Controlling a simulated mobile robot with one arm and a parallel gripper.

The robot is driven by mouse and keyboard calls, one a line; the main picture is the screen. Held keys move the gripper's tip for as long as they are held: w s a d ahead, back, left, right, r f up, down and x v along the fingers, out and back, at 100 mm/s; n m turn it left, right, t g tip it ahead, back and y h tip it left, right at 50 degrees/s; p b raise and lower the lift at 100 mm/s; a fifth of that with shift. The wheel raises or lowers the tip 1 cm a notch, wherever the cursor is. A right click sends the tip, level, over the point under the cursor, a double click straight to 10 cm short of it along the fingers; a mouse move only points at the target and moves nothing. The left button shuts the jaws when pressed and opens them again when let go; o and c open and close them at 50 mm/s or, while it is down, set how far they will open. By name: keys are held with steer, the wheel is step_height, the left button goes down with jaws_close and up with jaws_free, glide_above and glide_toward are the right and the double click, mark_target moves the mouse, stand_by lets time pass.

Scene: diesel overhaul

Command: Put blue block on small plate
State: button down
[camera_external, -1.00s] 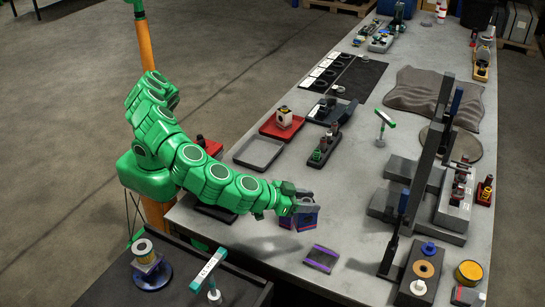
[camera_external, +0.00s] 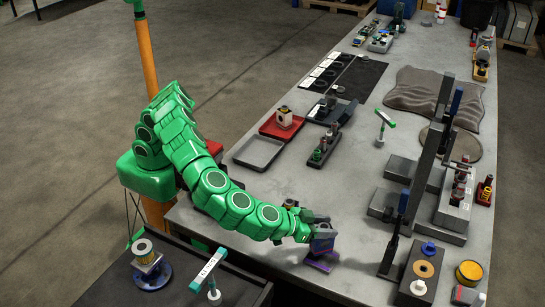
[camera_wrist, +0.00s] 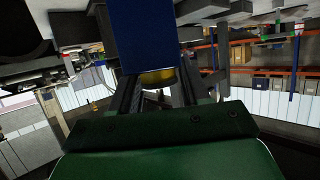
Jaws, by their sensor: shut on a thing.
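My gripper (camera_external: 322,230) is at the near part of the grey workbench, shut on the blue block (camera_wrist: 147,35). The block fills the upper middle of the wrist view between the fingers. In the external view the block is dark and mostly covered by the fingers. A small flat plate (camera_external: 317,265) with purple edges lies on the bench directly below my gripper, partly hidden by it. The held block is over or at the plate's far edge. I cannot tell whether they touch.
A dark upright frame (camera_external: 393,250) stands to the right of my gripper, beside a box with an orange ring (camera_external: 424,270). A grey tray (camera_external: 259,153), a red tray (camera_external: 281,127) and a dark rack (camera_external: 322,152) lie farther back. Bench between is clear.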

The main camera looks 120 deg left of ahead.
mark_target(318, 246)
steer(key=shift+w+f, duration=0.2)
steer(key=shift+w+f, duration=0.1)
steer(key=shift+f, duration=1.6)
steer(key=c, duration=0.5)
jaws_free()
steer(key=shift+f, duration=0.1)
